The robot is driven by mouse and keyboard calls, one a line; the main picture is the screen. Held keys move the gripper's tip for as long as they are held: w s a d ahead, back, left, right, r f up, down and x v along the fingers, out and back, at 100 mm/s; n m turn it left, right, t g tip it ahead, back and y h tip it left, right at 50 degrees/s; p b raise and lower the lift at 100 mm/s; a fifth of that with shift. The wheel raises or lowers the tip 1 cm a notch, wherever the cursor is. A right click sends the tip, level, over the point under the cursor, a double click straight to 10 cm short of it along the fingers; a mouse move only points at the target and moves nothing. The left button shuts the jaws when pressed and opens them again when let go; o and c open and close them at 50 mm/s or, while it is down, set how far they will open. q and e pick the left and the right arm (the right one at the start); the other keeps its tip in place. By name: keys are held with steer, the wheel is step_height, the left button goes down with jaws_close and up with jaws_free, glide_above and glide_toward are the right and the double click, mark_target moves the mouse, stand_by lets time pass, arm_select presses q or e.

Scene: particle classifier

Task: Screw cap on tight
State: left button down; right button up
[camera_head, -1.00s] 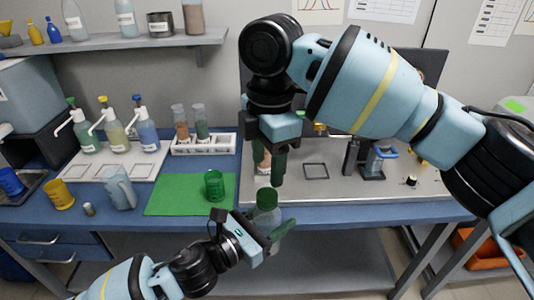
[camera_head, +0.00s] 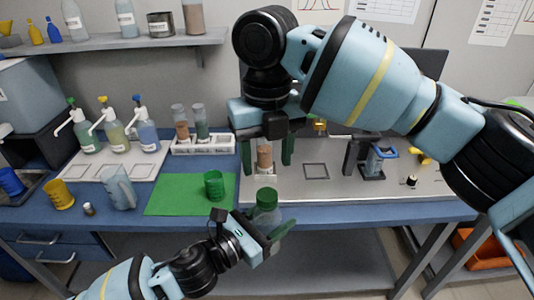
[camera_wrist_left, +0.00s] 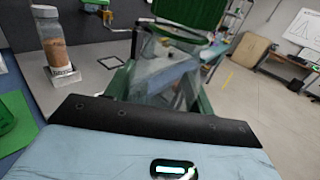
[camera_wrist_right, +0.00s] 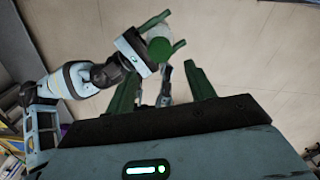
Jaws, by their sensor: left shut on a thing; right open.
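A clear bottle (camera_head: 264,216) with a green cap (camera_head: 267,196) is upright in front of the bench edge. My left gripper (camera_wrist_left: 155,85) is shut on the bottle's body, with one green finger on each side. The cap is on top of the bottle; I cannot tell how tight it sits. The cap also shows from above in the right wrist view (camera_wrist_right: 159,49). My right gripper (camera_head: 267,152) is open and empty above the cap, its fingers pointing down and apart from the cap. In the right wrist view, the cap lies beyond the open fingers.
A bottle with brown contents (camera_wrist_left: 53,40) stands on the metal-topped station (camera_head: 330,190) behind. A green cup (camera_head: 214,184) stands on a green mat (camera_head: 165,207). Pump bottles and a white rack (camera_head: 203,146) stand at left. The floor in front is free.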

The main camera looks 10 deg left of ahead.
mark_target(267, 194)
steer(key=shift+n, duration=0.3)
steer(key=shift+f, duration=4)
steer(key=c, duration=1.1)
steer(key=shift+c, duration=0.2)
